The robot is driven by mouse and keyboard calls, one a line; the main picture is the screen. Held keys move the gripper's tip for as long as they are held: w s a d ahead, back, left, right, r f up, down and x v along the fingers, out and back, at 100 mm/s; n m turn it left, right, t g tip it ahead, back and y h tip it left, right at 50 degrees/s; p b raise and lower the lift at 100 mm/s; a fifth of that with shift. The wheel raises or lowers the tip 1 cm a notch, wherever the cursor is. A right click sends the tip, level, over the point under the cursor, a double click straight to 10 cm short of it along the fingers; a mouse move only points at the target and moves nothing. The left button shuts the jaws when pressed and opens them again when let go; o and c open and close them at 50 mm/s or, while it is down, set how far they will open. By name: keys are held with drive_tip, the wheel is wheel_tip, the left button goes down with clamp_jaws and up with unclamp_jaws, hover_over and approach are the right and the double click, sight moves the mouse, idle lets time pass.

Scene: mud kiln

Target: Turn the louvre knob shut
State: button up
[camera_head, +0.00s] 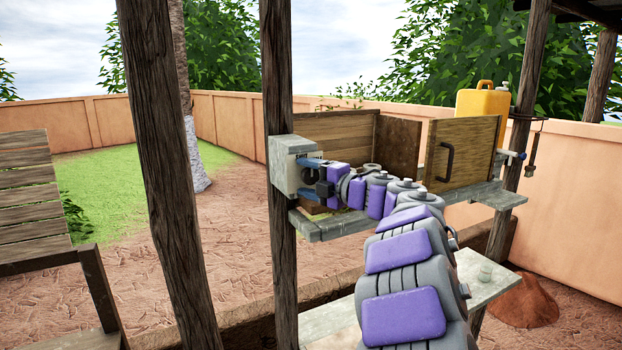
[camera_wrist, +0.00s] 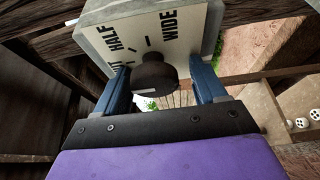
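The louvre knob (camera_wrist: 153,72) is a dark round knob on a pale box (camera_wrist: 150,22) whose face reads HALF and WIDE, with a cut-off word at the left. In the head view the pale box (camera_head: 284,165) is fixed to a wooden post and the dark knob (camera_head: 310,174) is partly hidden. My gripper (camera_wrist: 160,80) is open, with one blue finger on each side of the knob. A gap shows at the right finger; I cannot tell whether the left one touches. My gripper (camera_head: 313,178) also faces the box in the head view. The knob's pointer setting is not clear.
An open wooden cabinet (camera_head: 335,135) with a handled door (camera_head: 462,152) stands right of the box, above a grey shelf (camera_head: 335,229). A yellow jerrycan (camera_head: 483,103) stands behind the door. Wooden posts (camera_head: 170,170) rise at the left.

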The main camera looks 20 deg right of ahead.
drive_tip(key=shift+a, duration=0.15)
drive_tip(key=b+v, duration=0.2)
drive_tip(key=v, duration=1.5)
drive_tip(key=shift+s, duration=0.15)
